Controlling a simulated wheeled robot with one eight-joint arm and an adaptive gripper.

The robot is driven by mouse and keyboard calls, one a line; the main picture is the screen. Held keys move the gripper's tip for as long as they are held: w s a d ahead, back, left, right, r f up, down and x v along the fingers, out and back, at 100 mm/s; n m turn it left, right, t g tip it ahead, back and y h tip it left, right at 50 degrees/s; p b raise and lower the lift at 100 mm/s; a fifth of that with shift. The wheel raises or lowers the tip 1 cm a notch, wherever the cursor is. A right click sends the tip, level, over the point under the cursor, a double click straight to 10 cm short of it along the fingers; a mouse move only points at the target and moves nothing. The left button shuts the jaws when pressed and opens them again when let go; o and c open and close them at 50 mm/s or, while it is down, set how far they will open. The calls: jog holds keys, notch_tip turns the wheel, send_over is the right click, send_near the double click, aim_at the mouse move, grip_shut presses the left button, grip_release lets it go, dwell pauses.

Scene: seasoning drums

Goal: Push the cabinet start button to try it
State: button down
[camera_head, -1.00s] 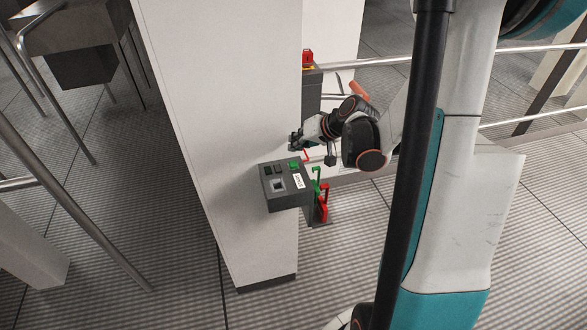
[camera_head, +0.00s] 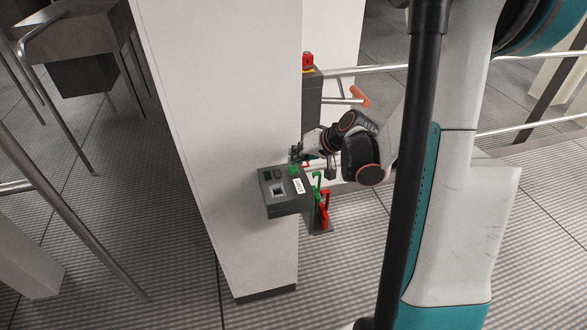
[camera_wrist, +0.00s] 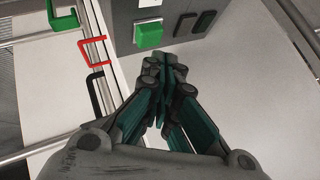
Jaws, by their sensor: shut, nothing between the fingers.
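The grey control box (camera_head: 286,193) is fixed to the white column. On its top it has a green button (camera_head: 295,171), dark switches and a white label (camera_head: 298,186). In the wrist view the green button (camera_wrist: 149,35) is at the top, beside two dark switches (camera_wrist: 197,22). My gripper (camera_head: 295,155) is just behind the green button, near the column. In the wrist view my gripper (camera_wrist: 166,62) is shut and empty, its tips below and slightly right of the button. I cannot tell whether the tips touch the box.
Green and red handles (camera_head: 321,195) hang right of the box; the wrist view shows green, red and black ones at left. The white column (camera_head: 220,110) stands close to my gripper. Metal rails (camera_head: 450,62) run behind. A grey post with a red button (camera_head: 309,62) stands behind.

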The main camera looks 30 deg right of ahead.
aim_at(296, 167)
jog(key=shift+f, duration=0.15)
dwell(0.7)
jog(key=shift+f+b, duration=0.25)
jog(key=shift+b, duration=0.25)
jog(key=shift+f+b, duration=0.5)
dwell(0.5)
jog(key=shift+r, duration=0.1)
jog(key=shift+r+p, duration=0.6)
jog(key=shift+r, duration=0.2)
jog(key=shift+r, duration=0.1)
jog(key=shift+r+p, duration=1.75)
jog(key=shift+r, duration=0.7)
